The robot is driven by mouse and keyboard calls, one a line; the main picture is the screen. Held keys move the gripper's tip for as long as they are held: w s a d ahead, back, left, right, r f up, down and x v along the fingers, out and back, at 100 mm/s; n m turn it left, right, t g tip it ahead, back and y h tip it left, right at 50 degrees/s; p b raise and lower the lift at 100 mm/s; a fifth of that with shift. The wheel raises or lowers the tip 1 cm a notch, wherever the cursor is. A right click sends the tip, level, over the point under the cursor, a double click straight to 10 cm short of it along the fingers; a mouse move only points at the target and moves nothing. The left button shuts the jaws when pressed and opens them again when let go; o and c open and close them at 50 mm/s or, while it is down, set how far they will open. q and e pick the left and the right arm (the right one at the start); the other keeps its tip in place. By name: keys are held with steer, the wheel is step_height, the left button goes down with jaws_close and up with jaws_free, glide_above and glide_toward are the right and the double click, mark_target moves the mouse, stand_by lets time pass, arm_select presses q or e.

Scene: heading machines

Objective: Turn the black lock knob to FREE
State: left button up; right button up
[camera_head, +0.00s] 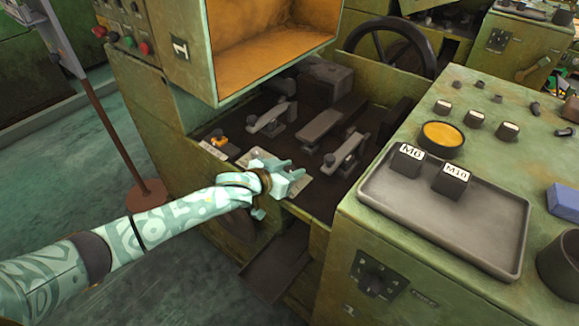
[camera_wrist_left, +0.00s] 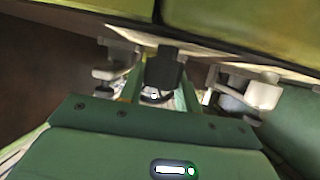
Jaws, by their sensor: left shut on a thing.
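My left gripper (camera_head: 284,174) reaches over the front edge of the heading machine's dark bed, above a pale metal plate (camera_head: 300,190). In the left wrist view the gripper (camera_wrist_left: 155,90) has its two green fingers on either side of a dark block, which looks like the black lock knob (camera_wrist_left: 164,68). It is shut on this knob. In the head view the gripper hides the knob. No FREE marking can be read, so the knob's setting cannot be told. My right gripper is not in view.
Grey metal clamps (camera_head: 343,153) stand on the bed beyond the gripper. An orange knob (camera_head: 218,137) sits to the left. An orange-lined hood (camera_head: 270,45) overhangs the bed. At right, a green cabinet carries a grey tray (camera_head: 400,205) with M6 (camera_head: 407,160) and M10 (camera_head: 450,180) blocks.

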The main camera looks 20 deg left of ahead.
arm_select(q)
steer(key=shift+w+a+m+g+h+b, duration=0.15)
steer(key=shift+m+g+h+b, duration=0.25)
steer(key=shift+m+h, duration=0.45)
steer(key=shift+f+m+g+h+b, duration=0.1)
steer(key=shift+m+g+h+b, duration=0.7)
steer(key=shift+m+h+b, duration=0.25)
steer(key=shift+m+g+h+b, duration=0.5)
steer(key=shift+m+g+b, duration=0.1)
steer(key=shift+m, duration=0.1)
steer(key=shift+m+g+h, duration=0.5)
steer(key=shift+m+g, duration=0.2)
steer(key=shift+m+g+h+b, duration=0.4)
steer(key=shift+m+g+h, duration=0.2)
steer(key=shift+m+g, duration=0.4)
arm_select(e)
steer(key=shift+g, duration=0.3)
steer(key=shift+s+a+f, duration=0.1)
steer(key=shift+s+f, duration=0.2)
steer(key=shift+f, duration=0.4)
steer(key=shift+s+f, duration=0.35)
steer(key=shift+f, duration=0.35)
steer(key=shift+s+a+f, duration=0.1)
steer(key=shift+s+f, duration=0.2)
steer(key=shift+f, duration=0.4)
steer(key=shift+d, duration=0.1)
arm_select(q)
steer(key=o, duration=1)
